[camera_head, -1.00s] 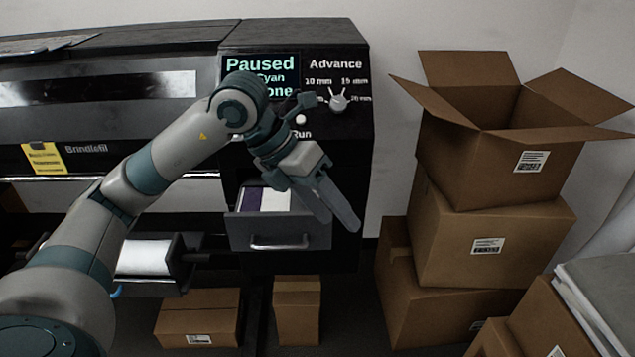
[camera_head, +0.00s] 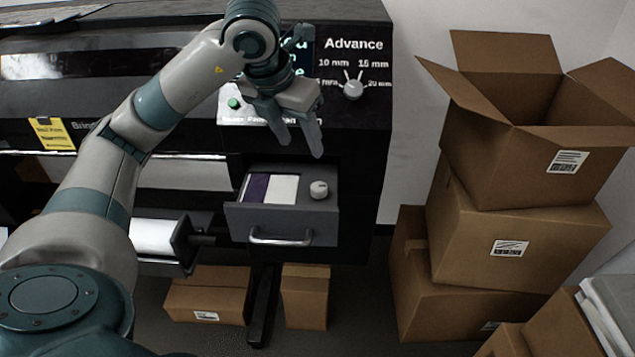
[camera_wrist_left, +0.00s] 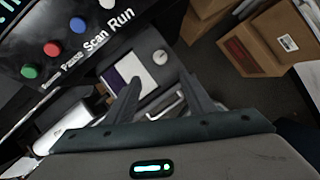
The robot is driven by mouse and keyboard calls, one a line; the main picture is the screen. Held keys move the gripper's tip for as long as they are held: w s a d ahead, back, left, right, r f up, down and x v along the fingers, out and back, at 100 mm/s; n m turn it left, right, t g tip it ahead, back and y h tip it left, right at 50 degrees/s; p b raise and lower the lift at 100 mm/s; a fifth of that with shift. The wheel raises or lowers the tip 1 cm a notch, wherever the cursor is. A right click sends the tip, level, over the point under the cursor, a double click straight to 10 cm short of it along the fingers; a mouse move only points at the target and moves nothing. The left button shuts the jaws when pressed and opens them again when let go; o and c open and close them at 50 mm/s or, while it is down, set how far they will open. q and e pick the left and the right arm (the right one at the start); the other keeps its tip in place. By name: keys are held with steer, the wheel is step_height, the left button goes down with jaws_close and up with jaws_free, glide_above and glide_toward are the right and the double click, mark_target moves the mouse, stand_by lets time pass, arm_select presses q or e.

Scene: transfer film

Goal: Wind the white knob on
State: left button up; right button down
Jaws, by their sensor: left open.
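A pale round knob (camera_head: 353,90) sits under the "Advance" label on the black machine's panel, among millimetre marks. A second small white round knob (camera_head: 319,190) stands in the right part of the open drawer (camera_head: 325,218); it also shows in the left wrist view (camera_wrist_left: 160,57). My left gripper (camera_head: 300,146) is open and empty, fingers pointing down, in front of the panel and above the drawer. In the left wrist view its fingers (camera_wrist_left: 160,80) are spread, with the drawer knob beyond and between them. My left gripper and wrist hide part of the display and buttons. My right gripper is not in view.
Red (camera_wrist_left: 52,49), blue (camera_wrist_left: 77,24) and green (camera_wrist_left: 28,71) buttons line the panel. The drawer also holds a purple and white item (camera_head: 285,188). Stacked cardboard boxes (camera_head: 510,235) stand at the right, the top one open. A paper roll (camera_head: 155,237) is below left.

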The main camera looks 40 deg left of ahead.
mark_target(318, 187)
arm_select(q)
steer(key=p+x, duration=0.4)
steer(key=x, duration=1.3)
steer(key=c, duration=1.1)
steer(key=shift+o, duration=0.2)
